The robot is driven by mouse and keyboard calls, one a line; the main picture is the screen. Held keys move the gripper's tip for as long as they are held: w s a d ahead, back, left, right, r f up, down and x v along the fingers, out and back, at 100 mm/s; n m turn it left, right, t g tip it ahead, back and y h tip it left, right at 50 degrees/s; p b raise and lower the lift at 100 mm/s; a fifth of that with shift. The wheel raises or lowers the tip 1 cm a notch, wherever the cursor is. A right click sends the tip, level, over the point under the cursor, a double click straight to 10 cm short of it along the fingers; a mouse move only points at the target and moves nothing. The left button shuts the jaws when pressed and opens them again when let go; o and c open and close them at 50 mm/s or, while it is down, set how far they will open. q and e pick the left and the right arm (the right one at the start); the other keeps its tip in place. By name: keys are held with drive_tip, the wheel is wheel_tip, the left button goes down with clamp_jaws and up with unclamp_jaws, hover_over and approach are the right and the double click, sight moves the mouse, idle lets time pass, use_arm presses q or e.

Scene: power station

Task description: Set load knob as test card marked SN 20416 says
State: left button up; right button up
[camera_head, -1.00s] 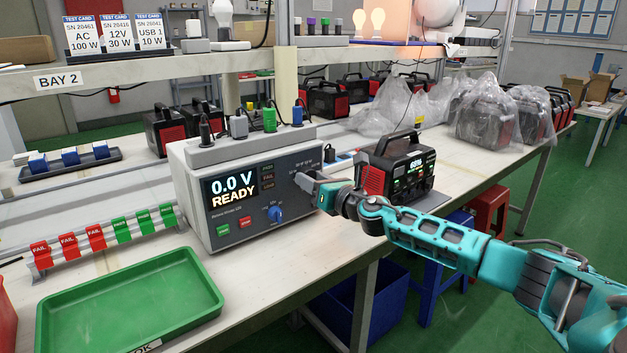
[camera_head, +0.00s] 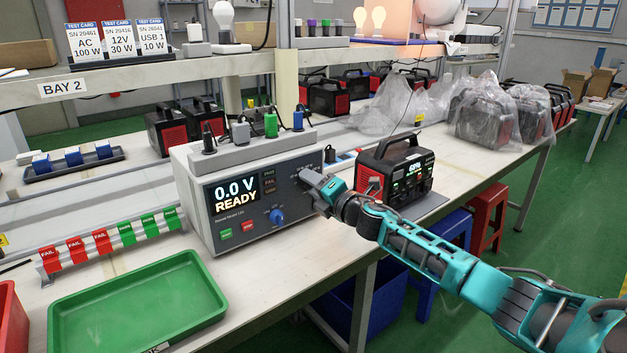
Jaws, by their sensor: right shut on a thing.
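The test card marked SN 20416 (camera_head: 119,38) is the middle one of three on the shelf and reads 12V 30 W. The grey tester (camera_head: 235,180) stands on the bench; its screen (camera_head: 235,196) reads 0.0 V READY. A blue knob (camera_head: 277,216) shows low on its front panel. My right gripper (camera_head: 306,180) is at the upper right of that panel, shut on what appears to be the load knob. The fingers hide that knob, so its setting cannot be read. My left gripper is not in view.
A black and red power station (camera_head: 397,172) stands close behind my right wrist. Plugs, including a green one (camera_head: 271,124), stand on the tester. A green tray (camera_head: 140,305) and a rack of FAIL and PASS tags (camera_head: 103,242) lie to the left.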

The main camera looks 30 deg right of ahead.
drive_tip(key=shift+r+m+p, duration=0.1)
drive_tip(key=shift+m+p, duration=0.4)
drive_tip(key=shift+m, duration=1.1)
drive_tip(key=o, duration=0.9)
drive_tip(key=shift+o, duration=0.7)
drive_tip(key=s+d+p, duration=0.1)
drive_tip(key=s, duration=1.2)
